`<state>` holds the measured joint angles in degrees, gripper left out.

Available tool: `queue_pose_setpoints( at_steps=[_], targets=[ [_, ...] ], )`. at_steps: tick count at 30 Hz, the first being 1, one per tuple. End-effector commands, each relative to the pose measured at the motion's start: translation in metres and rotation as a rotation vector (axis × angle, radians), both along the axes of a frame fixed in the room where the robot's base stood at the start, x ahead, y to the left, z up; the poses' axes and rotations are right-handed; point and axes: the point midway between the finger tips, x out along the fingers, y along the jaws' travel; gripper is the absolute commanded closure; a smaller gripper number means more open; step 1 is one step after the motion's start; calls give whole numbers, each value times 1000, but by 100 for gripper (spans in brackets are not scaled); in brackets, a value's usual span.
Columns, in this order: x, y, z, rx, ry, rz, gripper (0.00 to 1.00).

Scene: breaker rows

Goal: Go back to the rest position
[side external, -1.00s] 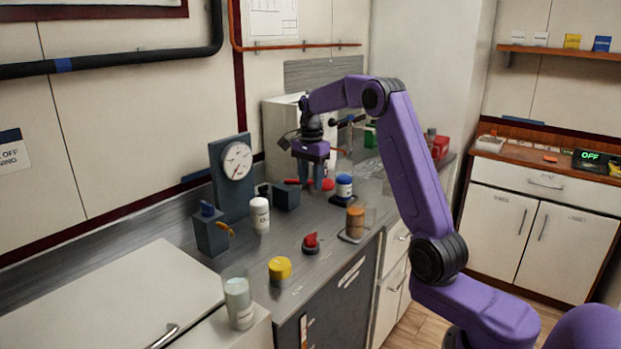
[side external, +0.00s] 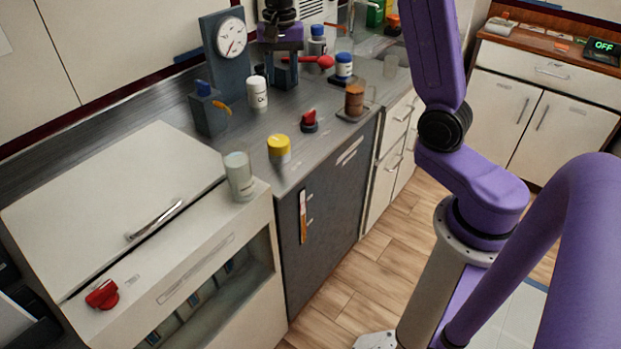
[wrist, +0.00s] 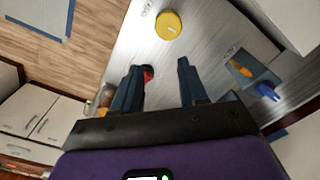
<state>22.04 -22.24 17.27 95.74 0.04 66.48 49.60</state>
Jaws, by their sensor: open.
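My gripper (side external: 281,70) is over the back part of the grey counter (side external: 235,150), just right of the gauge, in the side view. Beyond the fingers lie the yellow-lidded jar (wrist: 168,25) and the red knob (wrist: 148,74), which is partly hidden by the left finger.
A gauge on a stand (side external: 230,40), a blue box with an orange lever (side external: 208,112), a white bottle (side external: 257,93), a blue-capped jar (side external: 343,66) and an amber jar (side external: 354,100) stand around. A clear cup (side external: 239,175) stands at the front. Wood floor is clear.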

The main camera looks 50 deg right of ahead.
Motion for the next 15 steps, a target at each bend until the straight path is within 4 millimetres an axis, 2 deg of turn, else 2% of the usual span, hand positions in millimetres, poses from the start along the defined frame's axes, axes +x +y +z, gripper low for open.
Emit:
queue_pose_setpoints(
  at_steps=[1,6,15],
  targets=[
    [-10,15,1,0,-2,81,57],
    [-46,55,1,-1,-5,354,57],
    [-127,105,-4,-2,-12,837,57]
  ],
)
